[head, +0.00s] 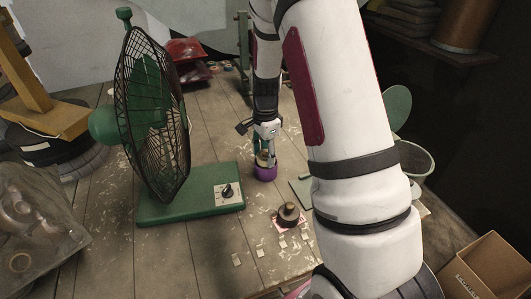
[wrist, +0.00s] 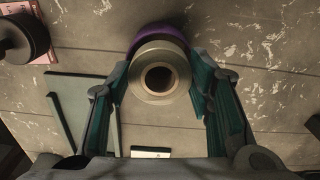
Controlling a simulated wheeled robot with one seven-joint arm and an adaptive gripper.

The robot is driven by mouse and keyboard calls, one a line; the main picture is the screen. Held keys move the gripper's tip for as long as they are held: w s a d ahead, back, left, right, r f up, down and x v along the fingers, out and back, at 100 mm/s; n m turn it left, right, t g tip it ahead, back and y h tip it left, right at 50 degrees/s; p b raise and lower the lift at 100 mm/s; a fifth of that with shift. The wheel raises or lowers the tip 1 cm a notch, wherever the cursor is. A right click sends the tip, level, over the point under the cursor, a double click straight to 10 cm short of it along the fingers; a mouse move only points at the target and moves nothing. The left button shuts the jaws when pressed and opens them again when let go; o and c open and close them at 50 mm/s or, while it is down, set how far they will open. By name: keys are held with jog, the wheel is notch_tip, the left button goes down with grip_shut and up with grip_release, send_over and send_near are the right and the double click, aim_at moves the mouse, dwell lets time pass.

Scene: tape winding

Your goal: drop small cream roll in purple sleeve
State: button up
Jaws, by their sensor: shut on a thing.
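The small cream roll (wrist: 148,55) is held between the fingers of my gripper (wrist: 160,78) in the wrist view, with its dark round hole facing the camera. In the head view my gripper (head: 266,150) points down just over the purple sleeve (head: 265,173), which stands on the table. The purple sleeve also shows in the wrist view as a curved rim (wrist: 160,29) just behind the roll. The roll hides most of the sleeve, so I cannot tell whether the roll's lower end is inside it.
A green desk fan (head: 155,120) stands left of the sleeve. A dark round object (head: 288,215) sits on a pink card in front. A flat grey-green piece (head: 302,190) lies to the right. Pale flakes litter the wooden table (head: 200,265). A cardboard box (head: 490,268) is at lower right.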

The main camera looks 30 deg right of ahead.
jog(key=o, duration=1.6)
jog(key=shift+r+p, duration=1.55)
jog(key=shift+r, duration=1.45)
